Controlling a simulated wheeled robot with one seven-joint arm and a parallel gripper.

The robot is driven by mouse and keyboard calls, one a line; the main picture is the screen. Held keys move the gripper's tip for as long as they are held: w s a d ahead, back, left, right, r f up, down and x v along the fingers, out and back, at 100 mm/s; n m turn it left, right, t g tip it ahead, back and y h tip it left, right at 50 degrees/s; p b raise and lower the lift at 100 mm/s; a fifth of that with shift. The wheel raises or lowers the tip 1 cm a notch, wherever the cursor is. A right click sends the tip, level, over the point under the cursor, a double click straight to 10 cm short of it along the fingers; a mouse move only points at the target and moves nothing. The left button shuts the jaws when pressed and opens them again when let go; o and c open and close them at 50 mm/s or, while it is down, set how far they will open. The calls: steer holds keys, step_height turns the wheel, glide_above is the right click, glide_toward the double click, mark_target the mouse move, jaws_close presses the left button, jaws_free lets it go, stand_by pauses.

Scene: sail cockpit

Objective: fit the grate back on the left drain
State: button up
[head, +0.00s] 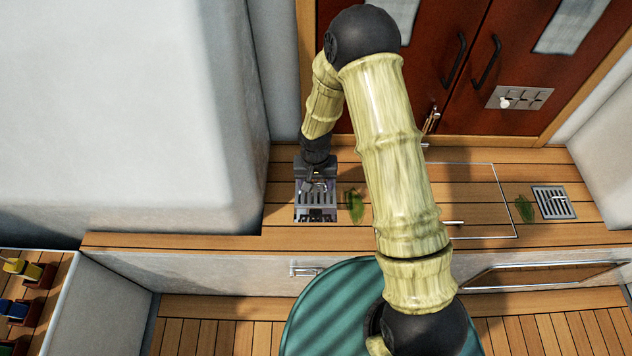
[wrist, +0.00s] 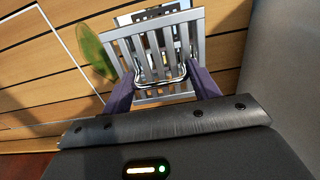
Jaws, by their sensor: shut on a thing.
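The slotted metal grate (head: 316,197) is under my gripper (head: 317,180) at the left drain (head: 316,216). In the wrist view, my gripper (wrist: 165,82) is shut on the wire handle of the grate (wrist: 152,58). The rim of the left drain (wrist: 150,13) shows past the far edge of the grate, and parts of the drain show between its bars. The grate covers most of the opening and looks a little turned against the rim. I cannot tell whether it touches the rim or hangs just above.
A green leaf (head: 355,206) lies just right of the left drain. The right drain (head: 553,202) has a grate with a handle, with another leaf (head: 524,208) beside it. A white wall block (head: 130,110) stands close on the left. Wooden doors (head: 470,60) stand behind.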

steer(key=shift+f+b, duration=2.65)
steer(key=shift+f, duration=0.85)
steer(key=shift+f+b, duration=0.35)
steer(key=shift+f, duration=0.3)
steer(key=o, duration=1.2)
steer(key=shift+o, duration=0.2)
step_height(320, 180, up, 18)
steer(key=p, duration=0.3)
steer(key=shift+f, duration=0.25)
